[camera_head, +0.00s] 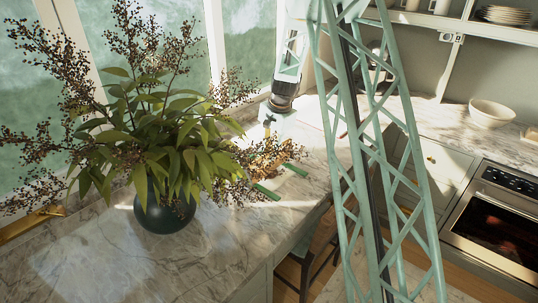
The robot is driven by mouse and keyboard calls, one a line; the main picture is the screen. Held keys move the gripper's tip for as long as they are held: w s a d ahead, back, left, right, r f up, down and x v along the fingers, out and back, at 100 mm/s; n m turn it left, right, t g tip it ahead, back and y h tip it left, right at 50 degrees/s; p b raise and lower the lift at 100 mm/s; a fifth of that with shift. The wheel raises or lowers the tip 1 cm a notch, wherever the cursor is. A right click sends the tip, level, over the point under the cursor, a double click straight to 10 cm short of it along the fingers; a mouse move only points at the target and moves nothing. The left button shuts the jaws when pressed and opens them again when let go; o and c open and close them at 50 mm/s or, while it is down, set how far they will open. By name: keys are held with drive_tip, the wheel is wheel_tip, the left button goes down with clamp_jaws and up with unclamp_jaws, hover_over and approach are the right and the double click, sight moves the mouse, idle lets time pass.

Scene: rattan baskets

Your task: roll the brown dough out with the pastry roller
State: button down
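My gripper (280,124) points down over the marble counter, left of centre. Its fingers are largely hidden behind the plant, so I cannot tell whether they are open or shut. A golden-brown patch (268,158) shows below it among the leaves. It may be the brown dough, but the plant's sprigs cover part of it. Two short green bars lie by it, one in front (265,191) and one to the right (295,170). I cannot tell whether they are parts of the gripper or of another thing. I cannot make out the pastry roller.
A dark round vase (165,208) with a tall, wide plant (165,125) stands on the counter (110,258) to the left, close to my gripper. Windows line the back. A white bowl (490,113) and an oven (505,215) are at right. The front-left counter is clear.

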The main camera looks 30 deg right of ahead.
drive_tip(key=shift+s, duration=0.15)
drive_tip(key=shift+s+d+r+b, duration=0.1)
drive_tip(key=shift+s+d+b, duration=0.15)
drive_tip(key=shift+s, duration=0.3)
drive_tip(key=shift+s+d+b, duration=0.2)
drive_tip(key=shift+s+d, duration=0.05)
drive_tip(key=shift+s, duration=0.25)
drive_tip(key=shift+w, duration=0.1)
drive_tip(key=shift+w+a+p, duration=0.2)
drive_tip(key=shift+w+a, duration=0.1)
drive_tip(key=shift+w, duration=0.3)
drive_tip(key=shift+w+a+p, duration=0.2)
drive_tip(key=shift+w+a, duration=0.05)
drive_tip(key=shift+w, duration=0.3)
drive_tip(key=shift+w, duration=0.1)
